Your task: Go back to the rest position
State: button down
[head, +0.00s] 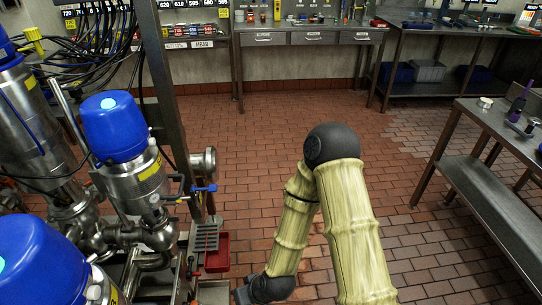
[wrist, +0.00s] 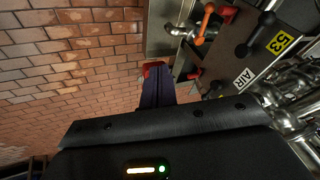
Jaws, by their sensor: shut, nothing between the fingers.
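My gripper (wrist: 157,88) shows in the wrist view as dark fingers held together beyond the dark wrist housing. It is shut and I see nothing held in it. It points toward the brick floor, beside the valve panel, and appears apart from the handles there. In the head view my arm is folded, with its elbow up in the middle and its lower end down at the bottom edge. The fingers cannot be made out there.
Steel valves with blue caps (head: 114,127) stand at the left. A red bin (head: 216,252) sits low beside them. In the wrist view an orange handle (wrist: 205,20) and a black handle (wrist: 258,35) stick out near my gripper. A steel table (head: 490,125) stands right; central floor is clear.

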jog(key=w+d+r+m+h, duration=0.25)
jog(key=w+d+r, duration=0.25)
jog(key=d+r, duration=0.7)
jog(key=s+d+r+m+h, duration=0.3)
jog(key=s+d+r, duration=0.1)
jog(key=d+r, duration=0.65)
jog(key=w+p+v, duration=0.2)
jog(key=p+v, duration=1)
jog(key=p, duration=0.2)
jog(key=shift+w+d+r, duration=0.35)
jog(key=shift+w+r, duration=0.1)
jog(key=shift+r, duration=0.15)
jog(key=shift+n+y, duration=0.25)
jog(key=shift+w+a, duration=0.1)
jog(key=shift+a, duration=0.05)
